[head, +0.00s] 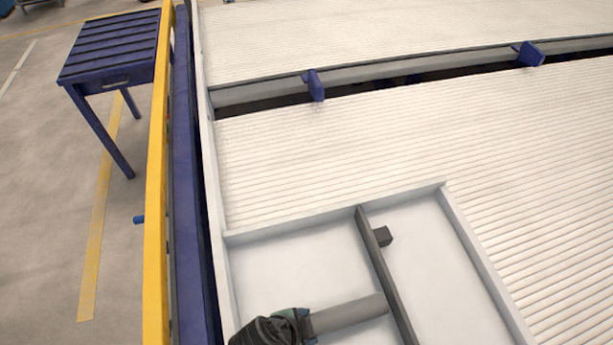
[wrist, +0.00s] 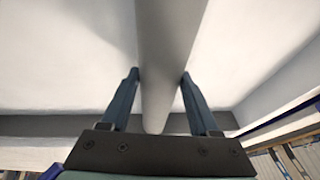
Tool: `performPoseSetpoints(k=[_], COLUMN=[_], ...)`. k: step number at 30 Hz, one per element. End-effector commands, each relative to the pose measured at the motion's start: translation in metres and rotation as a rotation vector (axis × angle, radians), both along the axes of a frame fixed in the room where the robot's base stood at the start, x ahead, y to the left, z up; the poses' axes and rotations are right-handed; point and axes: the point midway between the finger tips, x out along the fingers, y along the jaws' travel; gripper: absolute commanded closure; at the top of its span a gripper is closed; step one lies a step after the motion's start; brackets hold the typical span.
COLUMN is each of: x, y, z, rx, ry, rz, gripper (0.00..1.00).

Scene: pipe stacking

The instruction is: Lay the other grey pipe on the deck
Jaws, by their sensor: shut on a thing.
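A plain grey pipe (head: 348,313) lies nearly level across the left compartment of the white-walled tray (head: 335,215) in the head view. Its right end is close to the dark divider (head: 385,270); I cannot tell whether they touch or how high the pipe is. My gripper (head: 305,322) is shut on the pipe near the bottom edge of the head view. In the wrist view the pipe (wrist: 170,45) runs between the two fingers of my gripper (wrist: 158,76). The pale ribbed deck (head: 420,145) spreads behind and right of the tray. No second loose pipe is clear.
A small dark block (head: 383,236) sits at the divider's right side. A grey beam (head: 420,68) with blue upright brackets (head: 315,85) crosses behind the deck. A yellow rail (head: 155,200) borders the left, with a blue table (head: 112,48) beyond. The ribbed surface is clear.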

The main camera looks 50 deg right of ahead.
Motion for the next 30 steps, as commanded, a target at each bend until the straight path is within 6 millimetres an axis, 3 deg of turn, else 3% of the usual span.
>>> performPoseSetpoints(k=[4, 14, 15, 20, 30], x=[0.0006, 0.0007, 0.0006, 0.0006, 0.0007], y=[-0.0004, -0.0004, -0.0004, -0.0004, 0.0011], z=[-0.0149, -0.0155, -0.0155, -0.0156, -0.0133], rx=[-0.001, -0.001, -0.001, -0.001, -0.001], ry=[-0.001, -0.002, -0.002, -0.001, -0.001], rz=[0.001, 0.0, 0.0, -0.001, 0.0], gripper=[1.0, 1.0, 0.31, 0.03, 0.03])
